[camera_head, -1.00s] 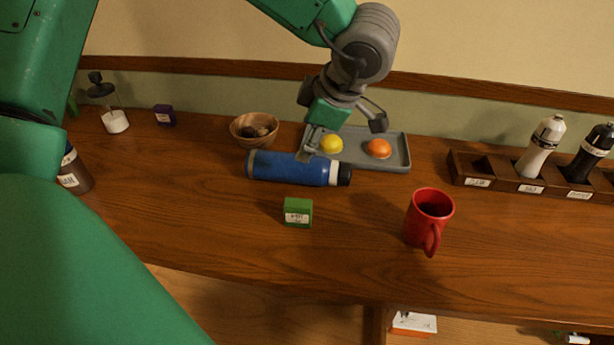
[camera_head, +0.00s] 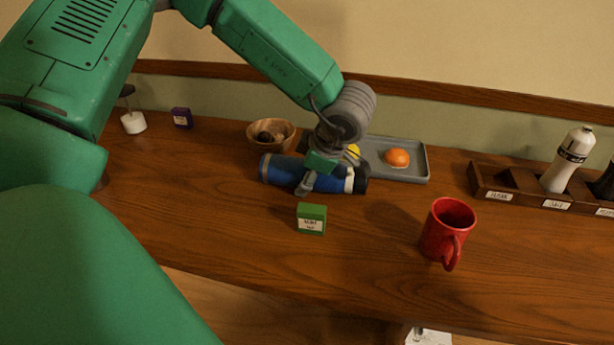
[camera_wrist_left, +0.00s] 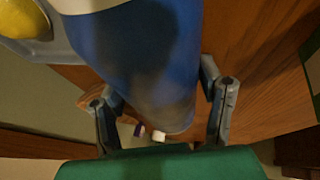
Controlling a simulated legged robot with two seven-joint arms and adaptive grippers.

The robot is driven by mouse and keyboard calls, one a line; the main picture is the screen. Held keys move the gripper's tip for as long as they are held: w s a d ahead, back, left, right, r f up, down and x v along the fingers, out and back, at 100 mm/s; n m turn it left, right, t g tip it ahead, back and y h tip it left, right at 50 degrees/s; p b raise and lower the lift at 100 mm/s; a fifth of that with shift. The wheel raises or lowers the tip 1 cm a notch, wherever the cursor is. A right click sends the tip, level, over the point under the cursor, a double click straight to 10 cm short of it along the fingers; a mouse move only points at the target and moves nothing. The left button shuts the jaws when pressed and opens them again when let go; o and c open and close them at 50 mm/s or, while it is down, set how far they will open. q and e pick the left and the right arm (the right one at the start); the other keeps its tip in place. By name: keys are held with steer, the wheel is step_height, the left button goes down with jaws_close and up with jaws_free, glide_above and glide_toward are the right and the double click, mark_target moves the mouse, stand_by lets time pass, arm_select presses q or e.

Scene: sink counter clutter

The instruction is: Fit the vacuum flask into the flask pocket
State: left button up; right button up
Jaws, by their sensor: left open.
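The vacuum flask (camera_head: 279,170), blue with a white band and a dark cap, lies on its side on the counter, cap end to the right. My left gripper (camera_head: 318,174) is down over its middle, with one finger on the near side; the far finger is hidden. In the left wrist view the blue flask body (camera_wrist_left: 150,60) lies between the two spread fingers of the open gripper (camera_wrist_left: 162,95). Contact cannot be told. The flask pocket (camera_head: 492,178) is the empty left compartment of the wooden rack, with a label on its front. My right gripper is out of view.
A grey tray (camera_head: 414,174) with a lemon (camera_head: 353,151) and an orange (camera_head: 397,157) lies behind the flask. A wooden bowl (camera_head: 285,136) is close behind it. A green box (camera_head: 311,218) and red mug (camera_head: 447,230) stand in front. A white shaker (camera_head: 569,160) occupies the rack's middle.

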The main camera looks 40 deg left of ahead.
arm_select(q)
steer(key=shift+a, duration=0.1)
steer(key=c, duration=1.3)
step_height(320, 180, up, 9)
steer(key=shift+f+p, duration=0.1)
steer(key=shift+p, duration=0.95)
steer(key=shift+r, duration=0.55)
